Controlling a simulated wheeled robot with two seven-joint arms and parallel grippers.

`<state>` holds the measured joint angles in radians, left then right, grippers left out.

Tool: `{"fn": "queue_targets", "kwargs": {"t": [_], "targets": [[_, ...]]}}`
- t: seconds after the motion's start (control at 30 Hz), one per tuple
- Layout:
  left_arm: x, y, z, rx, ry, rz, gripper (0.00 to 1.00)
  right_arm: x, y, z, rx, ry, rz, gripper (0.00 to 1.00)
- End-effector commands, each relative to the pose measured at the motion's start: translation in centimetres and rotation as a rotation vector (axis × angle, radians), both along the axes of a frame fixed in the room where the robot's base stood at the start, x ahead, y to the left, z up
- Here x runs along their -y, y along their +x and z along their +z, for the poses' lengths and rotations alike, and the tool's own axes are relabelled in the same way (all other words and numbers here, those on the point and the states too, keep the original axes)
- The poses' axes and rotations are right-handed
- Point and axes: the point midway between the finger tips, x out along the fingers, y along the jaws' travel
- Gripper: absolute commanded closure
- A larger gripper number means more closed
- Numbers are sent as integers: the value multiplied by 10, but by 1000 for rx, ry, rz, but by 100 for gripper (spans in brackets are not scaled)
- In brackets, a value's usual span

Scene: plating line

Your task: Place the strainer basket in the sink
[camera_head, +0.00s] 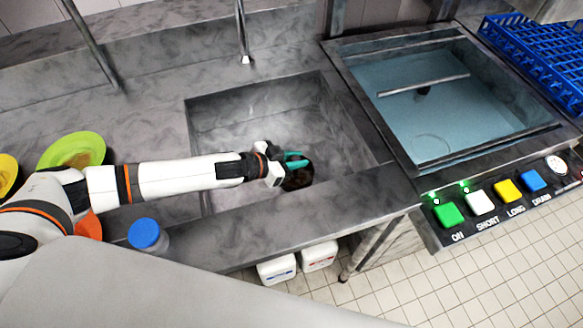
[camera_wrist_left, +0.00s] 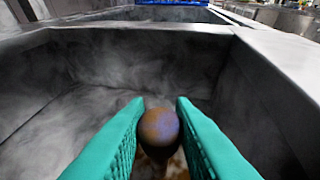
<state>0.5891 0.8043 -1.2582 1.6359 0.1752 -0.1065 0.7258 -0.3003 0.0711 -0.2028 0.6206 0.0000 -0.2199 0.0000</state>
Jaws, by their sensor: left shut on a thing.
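The sink (camera_head: 235,120) is a grey rectangular basin in the metal counter. My left gripper (camera_head: 296,160) reaches into it from the left, near its front right part. Its teal fingers (camera_wrist_left: 158,125) are shut on the rounded, mottled brown knob (camera_wrist_left: 158,127) of what looks like the strainer basket. My right gripper is not in view.
A faucet (camera_head: 243,35) hangs over the sink's back edge. A green plate (camera_head: 72,149) and a blue-capped container (camera_head: 145,234) are at left. A water-filled basin (camera_head: 430,95) with a button panel (camera_head: 490,203) and a blue rack (camera_head: 535,58) are at right.

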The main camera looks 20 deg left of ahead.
Motion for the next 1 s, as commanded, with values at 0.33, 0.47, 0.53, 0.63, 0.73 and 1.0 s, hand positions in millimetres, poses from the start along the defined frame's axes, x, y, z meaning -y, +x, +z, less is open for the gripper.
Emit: {"fn": "queue_targets", "kwargs": {"t": [0.33, 0.47, 0.53, 0.63, 0.73, 1.0], "targets": [[1, 0, -43, 0, -1, 0, 100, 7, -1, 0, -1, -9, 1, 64], [1, 0, -47, 3, 0, -1, 100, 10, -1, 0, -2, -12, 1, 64], [1, 0, -47, 3, 0, -1, 100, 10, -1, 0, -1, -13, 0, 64], [1, 0, -47, 3, 0, -1, 100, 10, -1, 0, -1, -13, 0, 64], [1, 0, -50, 3, 0, -1, 100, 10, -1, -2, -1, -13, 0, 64], [0, 0, -51, 1, 0, 0, 56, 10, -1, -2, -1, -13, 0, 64]]}}
